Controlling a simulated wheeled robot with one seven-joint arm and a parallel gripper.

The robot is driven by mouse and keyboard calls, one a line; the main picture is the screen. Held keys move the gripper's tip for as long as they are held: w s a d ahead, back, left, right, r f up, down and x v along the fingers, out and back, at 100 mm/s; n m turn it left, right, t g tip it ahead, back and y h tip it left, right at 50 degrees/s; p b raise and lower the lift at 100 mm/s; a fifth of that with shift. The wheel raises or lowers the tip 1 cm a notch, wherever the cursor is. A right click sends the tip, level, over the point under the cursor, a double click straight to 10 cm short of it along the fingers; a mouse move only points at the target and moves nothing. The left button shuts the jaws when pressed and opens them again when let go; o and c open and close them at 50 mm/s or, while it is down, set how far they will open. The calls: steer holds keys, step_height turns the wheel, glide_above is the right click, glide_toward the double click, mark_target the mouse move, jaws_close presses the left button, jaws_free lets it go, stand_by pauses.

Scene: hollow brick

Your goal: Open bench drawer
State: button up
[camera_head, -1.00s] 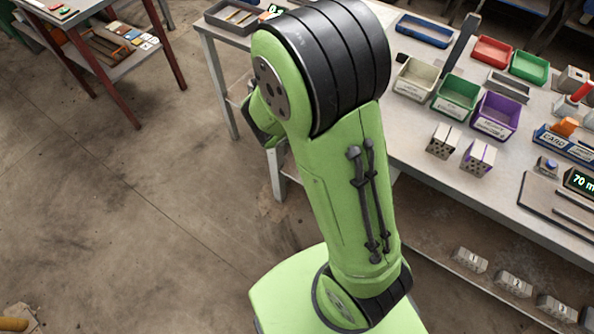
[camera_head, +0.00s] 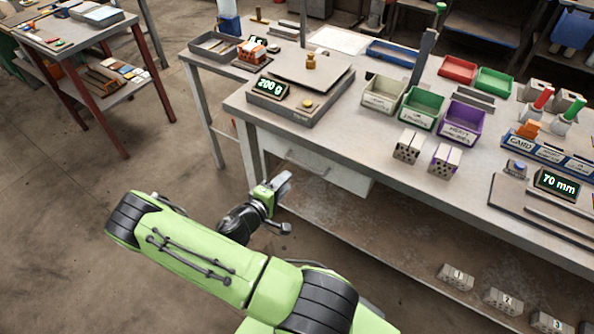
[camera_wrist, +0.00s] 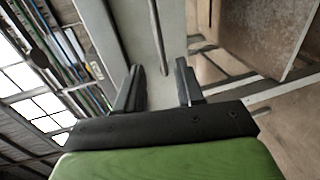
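The bench drawer (camera_head: 335,172) is a pale front panel under the bench top and looks closed. A thin handle shows on its front in the head view. My gripper (camera_head: 284,184) is just in front of and below the drawer's left part. In the wrist view my gripper (camera_wrist: 158,76) is open, with its two dark fingers apart and nothing held. The drawer's pale front (camera_wrist: 145,35) runs up beyond the fingers, and a thin dark handle bar (camera_wrist: 157,38) lies between their lines. I cannot tell whether either finger touches it.
The bench top (camera_head: 350,122) carries a scale (camera_head: 300,98) reading 200 g, open bins including a green one (camera_head: 421,108), and hole-pierced bricks (camera_head: 408,146). A lower shelf (camera_head: 370,225) with numbered bricks lies below the drawer. Open floor (camera_head: 70,210) is at left.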

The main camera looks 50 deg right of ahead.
steer(key=b+x, duration=0.1)
steer(key=x, duration=0.8)
jaws_close()
